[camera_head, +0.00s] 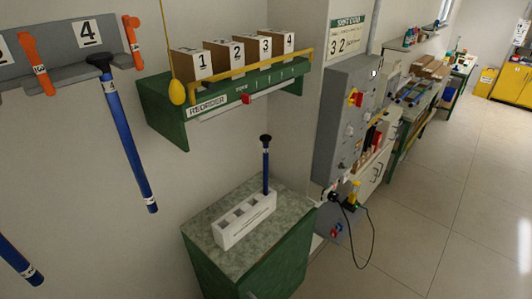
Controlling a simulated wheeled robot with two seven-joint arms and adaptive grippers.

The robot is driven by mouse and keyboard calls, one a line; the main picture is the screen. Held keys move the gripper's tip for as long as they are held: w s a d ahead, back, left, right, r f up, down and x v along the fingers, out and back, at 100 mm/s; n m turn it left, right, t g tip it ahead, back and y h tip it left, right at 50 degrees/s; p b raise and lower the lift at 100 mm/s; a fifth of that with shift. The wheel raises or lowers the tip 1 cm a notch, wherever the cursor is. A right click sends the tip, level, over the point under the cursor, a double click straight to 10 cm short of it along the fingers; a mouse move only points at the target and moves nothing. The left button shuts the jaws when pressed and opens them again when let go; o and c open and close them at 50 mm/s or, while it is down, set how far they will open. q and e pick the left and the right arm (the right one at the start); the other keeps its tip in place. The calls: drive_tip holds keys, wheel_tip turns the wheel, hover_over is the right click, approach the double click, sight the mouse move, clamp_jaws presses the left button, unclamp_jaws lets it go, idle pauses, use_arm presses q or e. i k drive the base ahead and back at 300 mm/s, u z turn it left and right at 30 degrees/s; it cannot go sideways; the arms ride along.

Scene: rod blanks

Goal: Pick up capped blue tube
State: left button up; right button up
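A blue tube with a black cap (266,170) stands upright in the white slotted block (240,232), in the slot at its far right end. The other slots in the block look empty. A longer blue tube with a black top (126,135) hangs slightly tilted from the grey rack at the left, by the label 4. The lower part of another blue tube (18,262) shows at the bottom left; its top is out of view. Neither of my grippers is in view.
The block sits on a green cabinet (210,262) with a speckled top. A green shelf (165,118) with numbered boxes hangs above it. The grey rack (62,62) has orange pieces (38,66). A grey control panel (338,125) stands to the right. Open floor (450,190) lies at the right.

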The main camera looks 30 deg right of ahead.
sight(265, 139)
drive_tip(key=z, duration=0.25)
drive_tip(key=k, duration=0.3)
drive_tip(key=z, duration=1)
drive_tip(key=k, duration=1.05)
drive_tip(key=z, duration=0.8)
drive_tip(key=i, duration=1.1)
drive_tip(key=u, duration=0.75)
drive_tip(key=i, duration=0.8)
drive_tip(key=u, duration=0.95)
